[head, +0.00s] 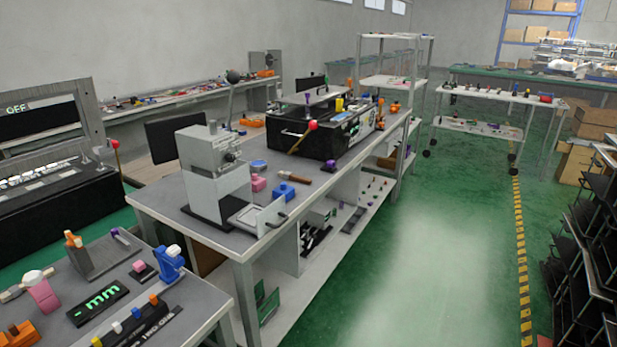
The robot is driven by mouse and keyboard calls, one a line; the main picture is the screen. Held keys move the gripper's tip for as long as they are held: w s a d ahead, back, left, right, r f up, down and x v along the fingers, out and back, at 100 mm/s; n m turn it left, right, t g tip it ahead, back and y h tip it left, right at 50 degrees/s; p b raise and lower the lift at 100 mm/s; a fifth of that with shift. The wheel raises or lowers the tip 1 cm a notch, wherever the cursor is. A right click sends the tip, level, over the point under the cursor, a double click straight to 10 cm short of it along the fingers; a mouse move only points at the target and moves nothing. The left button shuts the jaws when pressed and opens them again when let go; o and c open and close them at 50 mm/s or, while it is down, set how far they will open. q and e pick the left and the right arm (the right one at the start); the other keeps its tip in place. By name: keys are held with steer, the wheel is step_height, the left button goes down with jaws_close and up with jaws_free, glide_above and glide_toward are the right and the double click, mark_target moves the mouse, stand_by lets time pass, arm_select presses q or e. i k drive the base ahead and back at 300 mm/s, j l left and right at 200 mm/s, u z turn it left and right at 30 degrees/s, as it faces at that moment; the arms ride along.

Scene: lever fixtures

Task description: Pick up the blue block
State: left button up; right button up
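A small blue block (284,190) sits on the grey top of the middle workbench (183,212), near its front edge. A pink block (258,183) is just to its left, and a brown-handled tool (295,177) lies just behind it. A second, larger blue object (169,263) stands on the near table at lower left; its exact shape is hard to tell. Neither of my grippers is in view.
A grey lever machine (208,175) stands left of the blue block, with a light metal plate (262,216) in front. A black box with a red-knobbed lever (312,125) stands behind. Open green floor (430,240) lies right of the bench; dark racks (590,240) stand at far right.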

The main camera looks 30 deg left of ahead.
mark_target(289, 193)
steer(key=i+l+u, duration=0.1)
steer(key=i+u, duration=0.3)
steer(key=i+l+u, duration=0.35)
steer(key=i, duration=0.25)
steer(key=i+l+u, duration=0.4)
steer(key=i+j, duration=0.05)
steer(key=i, duration=0.05)
